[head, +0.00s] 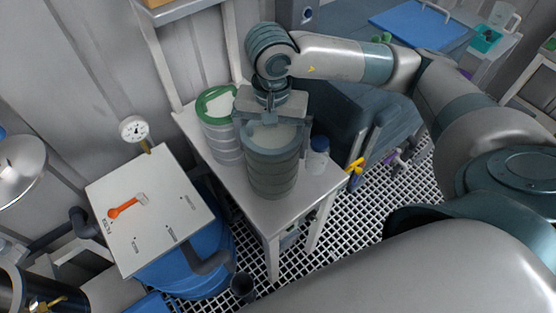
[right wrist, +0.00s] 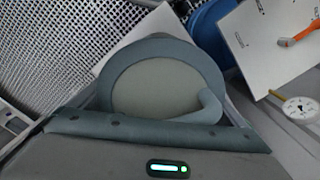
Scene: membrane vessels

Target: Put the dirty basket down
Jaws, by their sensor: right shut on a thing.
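The dirty basket (head: 272,172) is a grey-green ribbed cylinder with a pale round top, upright over the small white table (head: 287,213). I cannot tell whether its bottom touches the tabletop. My right gripper (head: 270,117) comes down from above and is shut on the basket at its upper rim. In the right wrist view the basket (right wrist: 152,88) shows as a dark ring around a pale disc, close in front of the gripper, with a curved handle-like piece at its lower right. The jaw contact is partly hidden. My left gripper is not in view.
A white ribbed basket with a green rim (head: 215,94) stands on the table, close left of the dirty one. A small blue-and-white jar (head: 318,152) stands close right. A white panel with an orange lever (head: 126,206) and a gauge (head: 133,129) are to the left.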

